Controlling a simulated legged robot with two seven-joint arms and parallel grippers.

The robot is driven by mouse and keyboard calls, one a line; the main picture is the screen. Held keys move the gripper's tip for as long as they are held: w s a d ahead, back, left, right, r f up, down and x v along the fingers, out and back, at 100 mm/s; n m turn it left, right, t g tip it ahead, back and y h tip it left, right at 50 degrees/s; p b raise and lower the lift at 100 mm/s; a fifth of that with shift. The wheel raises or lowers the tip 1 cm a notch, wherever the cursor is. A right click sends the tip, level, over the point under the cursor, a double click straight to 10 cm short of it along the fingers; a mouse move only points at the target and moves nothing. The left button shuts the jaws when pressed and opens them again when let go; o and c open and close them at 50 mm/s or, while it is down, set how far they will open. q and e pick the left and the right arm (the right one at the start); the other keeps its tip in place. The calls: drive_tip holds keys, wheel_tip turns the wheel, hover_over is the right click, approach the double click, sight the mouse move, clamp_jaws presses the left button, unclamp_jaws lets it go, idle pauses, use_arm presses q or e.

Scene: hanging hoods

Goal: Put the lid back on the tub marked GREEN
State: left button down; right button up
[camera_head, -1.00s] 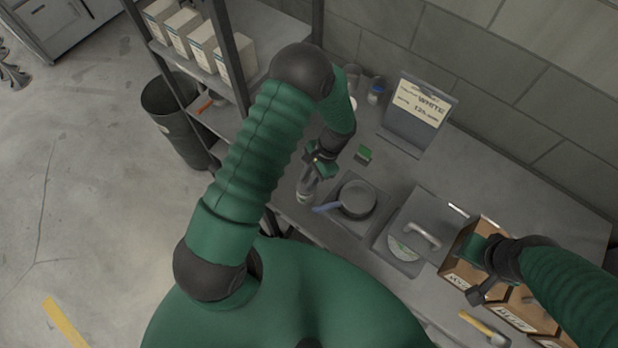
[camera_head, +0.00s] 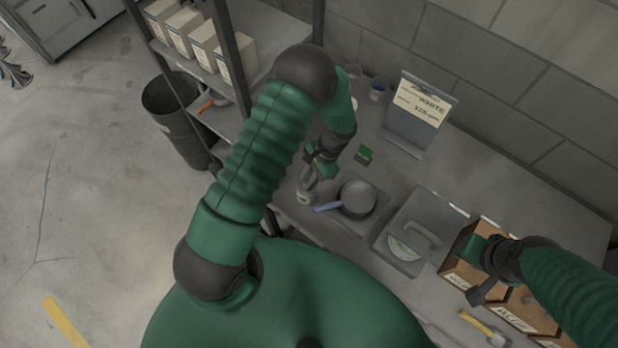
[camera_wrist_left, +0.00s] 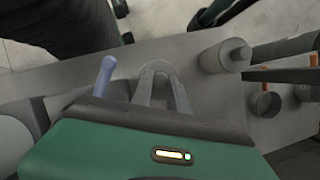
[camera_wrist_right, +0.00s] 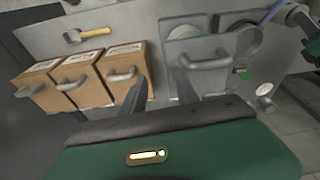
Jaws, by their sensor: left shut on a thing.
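My left gripper (camera_head: 320,172) is low over the bench, left of the dark pan. In the left wrist view its fingers (camera_wrist_left: 160,92) are shut on a grey rounded thing (camera_wrist_left: 156,69), which I cannot identify surely. My right gripper (camera_head: 482,292) is above the brown boxes; in the right wrist view its fingers (camera_wrist_right: 160,90) are apart and empty. The brown boxes (camera_wrist_right: 120,72) have grey handles on top and labels too small to read. A grey handled plate (camera_wrist_right: 205,60) lies beside them. I cannot read GREEN on any tub.
The pan (camera_head: 358,198) and a blue handle (camera_head: 326,208) are close to my left gripper. A green block (camera_head: 364,153) and a stand with a WHITE card (camera_head: 420,105) are behind. A yellow-handled tool (camera_head: 484,327) lies at the front edge. A shelf and dark bin (camera_head: 176,118) are left.

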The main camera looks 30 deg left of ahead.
use_arm(q)
drive_tip(key=c, duration=1.2)
unclamp_jaws()
drive_tip(key=shift+o, duration=0.5)
drive_tip(key=o, duration=0.4)
drive_tip(key=shift+r+p, duration=2.75)
drive_tip(key=shift+r, duration=0.75)
clamp_jaws()
